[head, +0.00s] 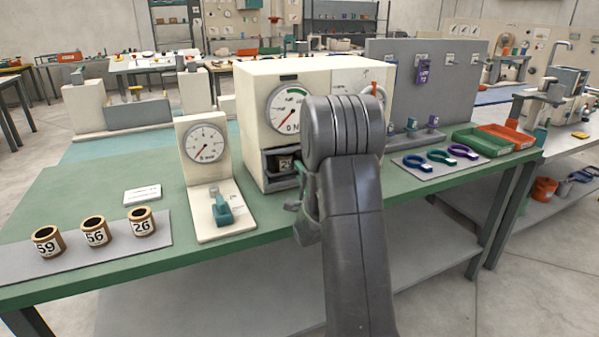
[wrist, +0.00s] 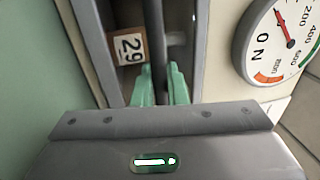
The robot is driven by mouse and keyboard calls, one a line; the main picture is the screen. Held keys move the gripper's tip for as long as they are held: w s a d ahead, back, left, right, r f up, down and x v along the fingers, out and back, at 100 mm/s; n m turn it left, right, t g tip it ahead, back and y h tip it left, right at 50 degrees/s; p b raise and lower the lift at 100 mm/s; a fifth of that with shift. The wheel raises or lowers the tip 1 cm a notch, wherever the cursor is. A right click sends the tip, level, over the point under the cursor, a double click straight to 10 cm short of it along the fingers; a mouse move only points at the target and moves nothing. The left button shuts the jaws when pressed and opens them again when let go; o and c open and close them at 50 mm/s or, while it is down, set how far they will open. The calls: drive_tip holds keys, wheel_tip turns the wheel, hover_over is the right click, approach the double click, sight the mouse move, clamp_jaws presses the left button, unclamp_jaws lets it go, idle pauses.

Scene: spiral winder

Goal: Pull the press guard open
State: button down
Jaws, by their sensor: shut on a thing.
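The press is a cream box (head: 257,100) with a round dial (head: 288,110) at the middle of the bench. A dark opening low in its front holds a spool with a number label (head: 285,163); the label reads 29 in the wrist view (wrist: 128,46). The guard's dark bar (wrist: 154,35) runs across this opening in the wrist view. My gripper (wrist: 158,72), with green fingers, is shut on this bar. In the head view my gripper (head: 303,175) is at the press front, and my arm hides much of the guard and the press's right side.
A smaller dial stand (head: 205,150) with a teal clamp stands left of the press. Several numbered spools (head: 94,231) stand on a grey mat at left. Coloured rings (head: 440,157) and trays (head: 482,142) lie at right. Floor in front of the bench is clear.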

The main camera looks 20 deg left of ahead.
drive_tip(key=r+b+v, duration=0.2)
drive_tip(key=b+v, duration=0.5)
drive_tip(key=v, duration=0.8)
drive_tip(key=shift+s+d+r, duration=0.15)
drive_tip(key=shift+d+r, duration=0.2)
drive_tip(key=c, duration=1.5)
unclamp_jaws()
drive_tip(key=shift+c, duration=0.2)
drive_tip(key=v, duration=1.4)
drive_tip(key=shift+a, duration=0.1)
drive_tip(key=x, duration=1.4)
